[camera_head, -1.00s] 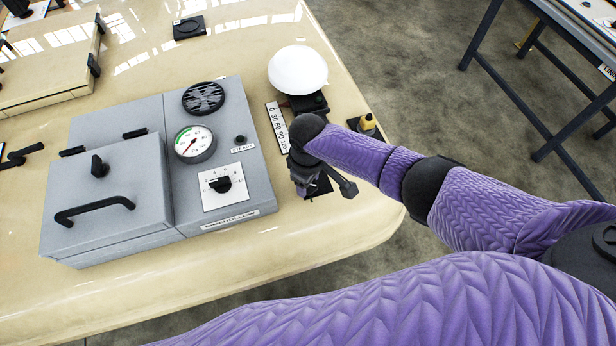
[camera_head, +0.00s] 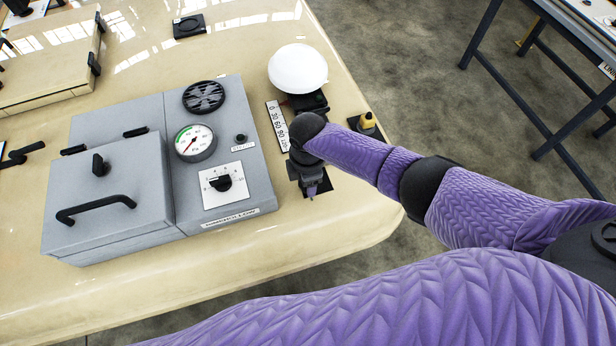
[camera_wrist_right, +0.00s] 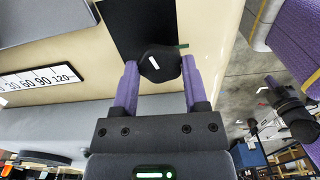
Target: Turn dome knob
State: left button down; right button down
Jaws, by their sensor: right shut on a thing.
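The black knob (camera_wrist_right: 160,65) with a white line on its top sits on a dark plate (camera_wrist_right: 138,22) in the right wrist view. My right gripper (camera_wrist_right: 159,72) has its two purple fingers shut on the knob, one on each side. In the head view my right gripper (camera_head: 311,188) is low over the dark plate at the table's front right, and it hides the knob. A white dome (camera_head: 298,68) stands just behind. A scale strip (camera_head: 277,126) marked in steps of 30 lies to the left of my wrist. My left gripper is not in view.
A grey cabinet (camera_head: 245,190) with a round gauge (camera_head: 195,143), a dial knob and a handled lid stands left of my gripper. A yellow-topped button (camera_head: 368,120) is close to the right of my forearm. The table's edge curves past just beyond the plate.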

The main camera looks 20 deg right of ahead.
jog(key=shift+n, duration=0.5)
dwell(0.3)
jog(key=shift+c, duration=0.5)
grip_release()
notch_tip(320, 180, up, 10)
jog(key=p, duration=0.3)
